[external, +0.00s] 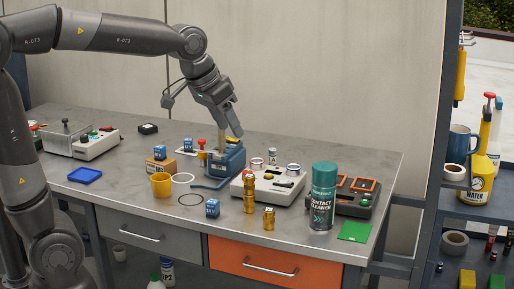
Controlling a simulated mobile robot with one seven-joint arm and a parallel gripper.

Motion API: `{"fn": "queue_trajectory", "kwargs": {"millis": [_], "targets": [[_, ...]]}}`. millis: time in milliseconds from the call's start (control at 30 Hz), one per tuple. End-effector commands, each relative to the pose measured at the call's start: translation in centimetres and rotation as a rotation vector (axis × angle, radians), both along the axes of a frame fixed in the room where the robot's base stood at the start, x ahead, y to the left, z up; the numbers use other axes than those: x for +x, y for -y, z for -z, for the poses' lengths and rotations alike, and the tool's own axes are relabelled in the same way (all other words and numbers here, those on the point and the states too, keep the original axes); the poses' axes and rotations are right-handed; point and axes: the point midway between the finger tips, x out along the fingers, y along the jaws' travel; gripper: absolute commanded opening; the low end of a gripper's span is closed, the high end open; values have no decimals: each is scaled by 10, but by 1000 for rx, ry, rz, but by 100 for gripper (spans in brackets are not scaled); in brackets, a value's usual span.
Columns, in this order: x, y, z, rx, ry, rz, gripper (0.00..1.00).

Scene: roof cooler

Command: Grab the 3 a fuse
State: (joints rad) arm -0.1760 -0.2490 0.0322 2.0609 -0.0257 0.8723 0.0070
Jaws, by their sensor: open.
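My gripper (236,133) hangs over the middle of the bench, pointing down, just above and touching or nearly touching the top of a blue vise-like fixture (233,162) in this view. It is open, and nothing shows between its fingers. No label reading 3 A is legible, so I cannot tell which thing is the 3 A fuse. A small pale cylinder with a dark band (272,155) stands at the back of a white box-shaped device (281,190), right of my gripper.
A tall contact cleaner can (322,198) stands right of the white device. The back right of the bench is fairly clear.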

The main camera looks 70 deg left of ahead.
Motion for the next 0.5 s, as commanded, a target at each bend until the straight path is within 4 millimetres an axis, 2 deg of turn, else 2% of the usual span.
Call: {"fn": "queue_trajectory", "kwargs": {"millis": [33,100,267,500], "targets": [[18,-13,2,-3,-8,-22,49],[40,-30,4,-5,-12,-48,49],[88,-74,13,-8,-21,-110,49],[151,-148,45,-8,-35,-200,49]]}}
